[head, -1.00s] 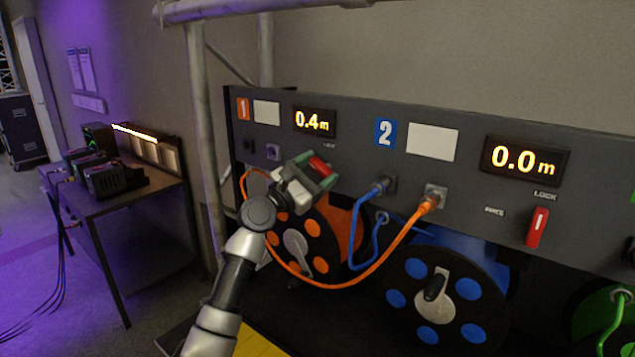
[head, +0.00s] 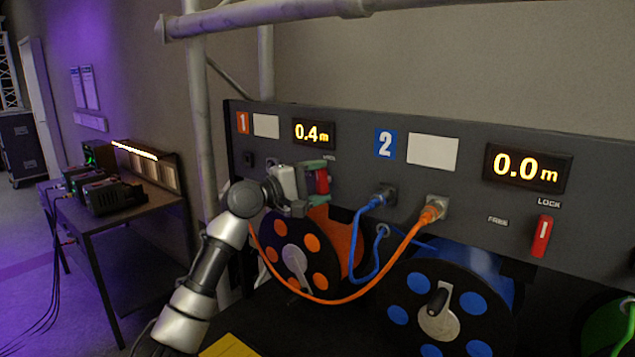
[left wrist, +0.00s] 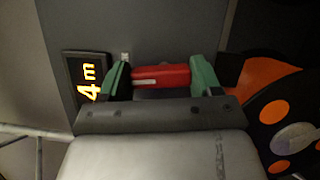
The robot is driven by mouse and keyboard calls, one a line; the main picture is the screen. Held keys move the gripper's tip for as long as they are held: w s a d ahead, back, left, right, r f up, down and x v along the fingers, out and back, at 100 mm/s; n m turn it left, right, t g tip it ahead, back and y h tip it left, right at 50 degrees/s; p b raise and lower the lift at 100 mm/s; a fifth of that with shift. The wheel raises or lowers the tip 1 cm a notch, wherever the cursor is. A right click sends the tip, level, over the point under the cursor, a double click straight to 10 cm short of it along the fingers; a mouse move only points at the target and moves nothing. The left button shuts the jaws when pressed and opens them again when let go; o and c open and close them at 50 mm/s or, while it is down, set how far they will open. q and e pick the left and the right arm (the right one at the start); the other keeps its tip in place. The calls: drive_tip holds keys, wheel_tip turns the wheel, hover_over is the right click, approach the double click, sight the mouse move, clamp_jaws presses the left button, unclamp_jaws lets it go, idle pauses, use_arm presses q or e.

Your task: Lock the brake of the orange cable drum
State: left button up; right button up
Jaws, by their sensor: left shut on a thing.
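The orange cable drum (head: 312,243) sits below panel section 1, with a black face and orange spots. Its red brake lever (head: 322,181) is on the panel below the display, which reads 0.4 m. My left gripper (head: 312,180) is shut on the red lever, its green fingers at the lever's two ends. The lever looks about upright in the head view. The left wrist view shows the red lever (left wrist: 160,76) between the green fingers (left wrist: 162,78). The FREE and LOCK marks around this lever are hidden or too small to read. My right gripper is out of view.
A blue drum (head: 440,300) with its own red lever (head: 542,237) stands to the right. An orange cable (head: 365,292) and a blue cable (head: 358,240) hang in front of the drums. A truss post (head: 202,120) stands left of the panel.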

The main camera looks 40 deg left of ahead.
use_arm(q)
drive_tip(key=shift+m+g, duration=0.4)
drive_tip(key=shift+m, duration=0.4)
drive_tip(key=shift+f, duration=0.1)
drive_tip(key=o, duration=0.9)
drive_tip(key=b+v, duration=0.4)
drive_tip(key=v, duration=0.6)
drive_tip(key=shift+s+a, duration=0.1)
drive_tip(key=shift+s, duration=0.3)
